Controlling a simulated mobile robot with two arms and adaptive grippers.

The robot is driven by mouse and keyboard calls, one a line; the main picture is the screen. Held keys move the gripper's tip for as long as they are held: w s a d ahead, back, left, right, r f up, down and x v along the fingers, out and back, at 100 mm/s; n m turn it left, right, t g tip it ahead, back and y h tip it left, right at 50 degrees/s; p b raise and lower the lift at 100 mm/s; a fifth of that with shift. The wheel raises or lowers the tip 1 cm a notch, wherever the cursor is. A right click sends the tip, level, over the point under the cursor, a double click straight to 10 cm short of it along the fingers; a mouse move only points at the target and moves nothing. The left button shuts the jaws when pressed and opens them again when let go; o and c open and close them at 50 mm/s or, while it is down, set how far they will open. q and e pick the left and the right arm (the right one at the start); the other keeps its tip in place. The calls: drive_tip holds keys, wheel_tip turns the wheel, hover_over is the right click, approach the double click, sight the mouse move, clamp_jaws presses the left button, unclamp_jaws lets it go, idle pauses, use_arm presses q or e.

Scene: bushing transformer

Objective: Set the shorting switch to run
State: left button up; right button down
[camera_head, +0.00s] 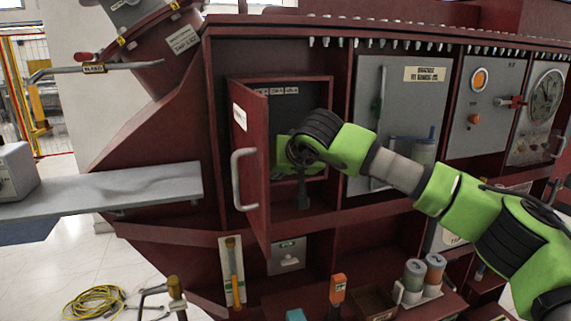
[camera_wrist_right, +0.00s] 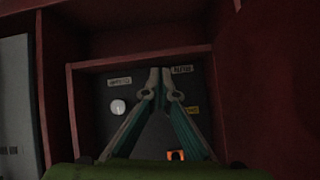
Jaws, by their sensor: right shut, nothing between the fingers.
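A red cabinet box (camera_head: 328,90) has its door (camera_head: 256,160) swung open toward me, with a grey handle on it. My right gripper (camera_wrist_right: 160,82) reaches inside, its fingertips together and empty in front of the dark back panel. In the head view my right wrist (camera_head: 345,148) hides much of the inside. The wrist view shows a pale round knob (camera_wrist_right: 117,106) left of the fingers, and small labels (camera_wrist_right: 181,69) on both sides, too blurred to read. An orange square piece (camera_wrist_right: 175,155) shows low between the fingers. I cannot tell which part is the shorting switch. My left gripper is out of view.
The open door stands close left of my wrist. A grey panel (camera_head: 400,85) with a long handle and a gauge (camera_head: 547,95) are to the right. A grey shelf (camera_head: 130,187) sticks out left. Jars (camera_head: 413,275) stand on the lower ledge.

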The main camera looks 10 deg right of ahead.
drive_tip(key=v, duration=0.9)
drive_tip(key=shift+s+r, duration=0.3)
drive_tip(key=shift+f, duration=0.1)
